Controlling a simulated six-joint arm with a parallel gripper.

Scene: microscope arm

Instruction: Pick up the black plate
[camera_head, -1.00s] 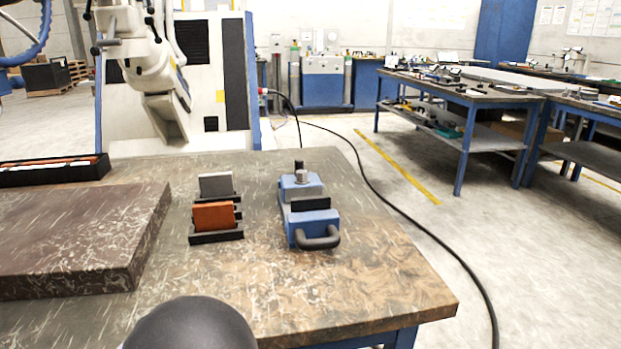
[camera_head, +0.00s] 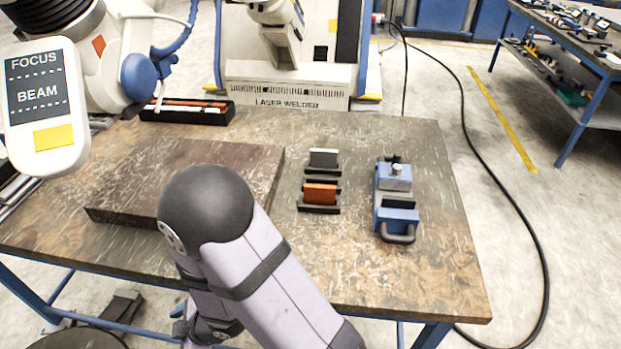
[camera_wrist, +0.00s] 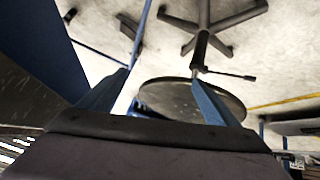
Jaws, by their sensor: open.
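The black plate (camera_head: 399,202) stands on edge in the blue clamp fixture (camera_head: 398,220), on the right part of the table in the head view. Its lower part is hidden by the fixture. My gripper (camera_wrist: 160,78) shows in the wrist view with its two blue fingers spread apart and nothing between them. It points down at floor and furniture, away from the plate.
An orange plate (camera_head: 320,192) and a grey plate (camera_head: 323,158) stand in black holders left of the fixture. A thick dark slab (camera_head: 130,185) lies further left. A white FOCUS/BEAM panel (camera_head: 45,105) hangs at upper left. The table (camera_head: 440,270) is clear near its front right.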

